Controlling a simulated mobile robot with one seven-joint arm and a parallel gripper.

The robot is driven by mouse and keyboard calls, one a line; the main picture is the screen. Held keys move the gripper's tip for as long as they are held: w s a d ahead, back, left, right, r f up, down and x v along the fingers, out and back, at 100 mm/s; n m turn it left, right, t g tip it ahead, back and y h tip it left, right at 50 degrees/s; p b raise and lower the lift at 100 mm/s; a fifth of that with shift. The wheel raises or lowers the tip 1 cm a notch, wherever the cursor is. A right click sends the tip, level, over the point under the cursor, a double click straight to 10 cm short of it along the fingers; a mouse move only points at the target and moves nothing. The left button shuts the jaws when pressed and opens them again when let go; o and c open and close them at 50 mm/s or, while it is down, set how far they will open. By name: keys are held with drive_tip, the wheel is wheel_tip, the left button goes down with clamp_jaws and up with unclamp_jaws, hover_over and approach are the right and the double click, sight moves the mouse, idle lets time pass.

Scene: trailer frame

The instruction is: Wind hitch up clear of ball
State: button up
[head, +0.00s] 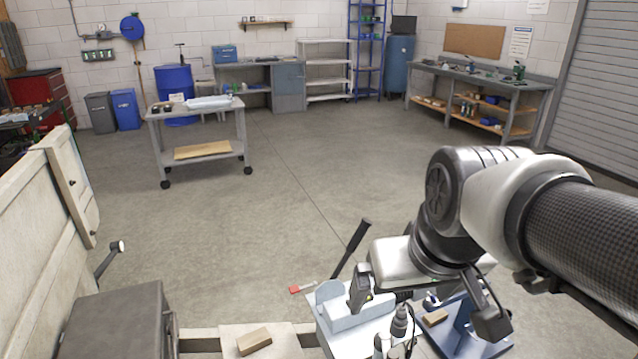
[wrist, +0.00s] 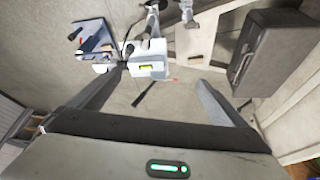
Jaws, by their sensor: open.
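My gripper (wrist: 160,78) is open and empty, its two fingers spread wide in the wrist view. In the head view its dark fingers are partly visible below my wrist (head: 487,306). A pale blue-white metal piece (head: 345,318) stands at the bottom centre with dark handled tools on it, and it lies beyond the fingertips in the wrist view (wrist: 147,68). A long black handle (head: 352,247) slants up behind it. A crank with a pale knob (head: 112,250) is at the left. I cannot clearly make out the hitch or ball.
A blue plate (head: 475,335) is at the right of the pale piece. A dark grey box (head: 115,325) and pale trailer panel (head: 40,215) stand at left. A wood block (head: 254,341) lies at the bottom. A cart (head: 200,120) is farther back; the middle floor is clear.

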drive_tip(key=w+f+g, duration=0.1)
drive_tip(key=w+f, duration=0.3)
drive_tip(key=n+g, duration=0.4)
hover_over(394, 353)
drive_tip(key=f, duration=1.9)
drive_tip(key=shift+a+f, duration=0.15)
drive_tip(key=shift+a, duration=0.1)
drive_tip(key=shift+d+f+b, duration=0.1)
drive_tip(key=shift+f+b, duration=0.2)
drive_tip(key=shift+f, duration=0.3)
wheel_tip(394, 353, down, 10)
drive_tip(key=b, duration=0.7)
drive_tip(key=shift+d+f+b, duration=0.1)
drive_tip(key=shift+b, duration=0.2)
drive_tip(key=shift+c, duration=0.2)
drive_tip(key=shift+r, duration=0.2)
drive_tip(key=c, duration=0.3)
clamp_jaws()
